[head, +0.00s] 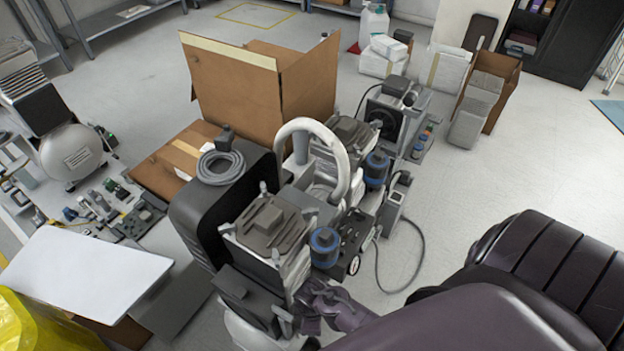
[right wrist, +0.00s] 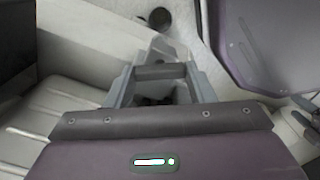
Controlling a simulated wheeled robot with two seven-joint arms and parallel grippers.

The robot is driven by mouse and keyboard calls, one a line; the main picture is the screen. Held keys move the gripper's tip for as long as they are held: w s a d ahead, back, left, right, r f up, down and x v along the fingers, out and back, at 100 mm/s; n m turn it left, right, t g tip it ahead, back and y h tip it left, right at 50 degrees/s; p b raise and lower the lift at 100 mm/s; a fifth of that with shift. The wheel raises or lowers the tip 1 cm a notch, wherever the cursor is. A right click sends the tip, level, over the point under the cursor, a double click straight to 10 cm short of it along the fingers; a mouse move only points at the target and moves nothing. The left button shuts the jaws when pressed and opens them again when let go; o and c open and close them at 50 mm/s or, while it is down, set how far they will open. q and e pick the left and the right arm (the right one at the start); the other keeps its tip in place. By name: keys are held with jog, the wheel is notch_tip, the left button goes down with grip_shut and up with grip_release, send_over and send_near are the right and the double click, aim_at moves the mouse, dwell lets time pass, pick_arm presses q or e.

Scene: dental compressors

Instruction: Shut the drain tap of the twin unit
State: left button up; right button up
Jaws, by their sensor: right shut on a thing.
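The twin unit (head: 270,220) stands mid-picture in the head view, with two grey pump heads, blue-banded filters and a white curved handle. Part of its pale tank shows low at the near end. My right gripper (head: 318,312) is low beside this near end, its arm coming in from the right. In the right wrist view my right gripper (right wrist: 158,88) points down between pale surfaces, shut on a small dark thing. That is the drain tap by its place, but the fingers hide most of it, so its handle angle cannot be told. My left gripper is out of view.
An open cardboard box (head: 235,95) stands behind the unit. A coiled grey hose (head: 220,167) lies on the black housing. A white board (head: 80,272) and a yellow bag (head: 40,325) are at the near left. Another compressor (head: 70,150) stands left.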

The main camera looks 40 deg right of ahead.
jog(key=shift+r+p, duration=0.1)
jog(key=shift+p, duration=0.2)
jog(key=shift+r+m+p, duration=0.1)
jog(key=shift+m+p, duration=0.75)
jog(key=shift+m, duration=0.25)
jog(key=shift+m+p, duration=0.55)
jog(key=shift+m, duration=0.15)
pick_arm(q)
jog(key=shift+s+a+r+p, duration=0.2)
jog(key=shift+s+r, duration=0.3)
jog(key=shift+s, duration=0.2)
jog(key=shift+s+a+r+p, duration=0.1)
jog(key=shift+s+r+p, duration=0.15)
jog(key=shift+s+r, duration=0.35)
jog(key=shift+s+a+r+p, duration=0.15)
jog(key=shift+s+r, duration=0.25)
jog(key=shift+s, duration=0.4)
pick_arm(e)
jog(key=shift+m, duration=1.1)
jog(key=shift+f, duration=0.2)
jog(key=o, duration=1)
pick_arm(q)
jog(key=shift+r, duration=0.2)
pick_arm(e)
jog(key=shift+r, duration=0.15)
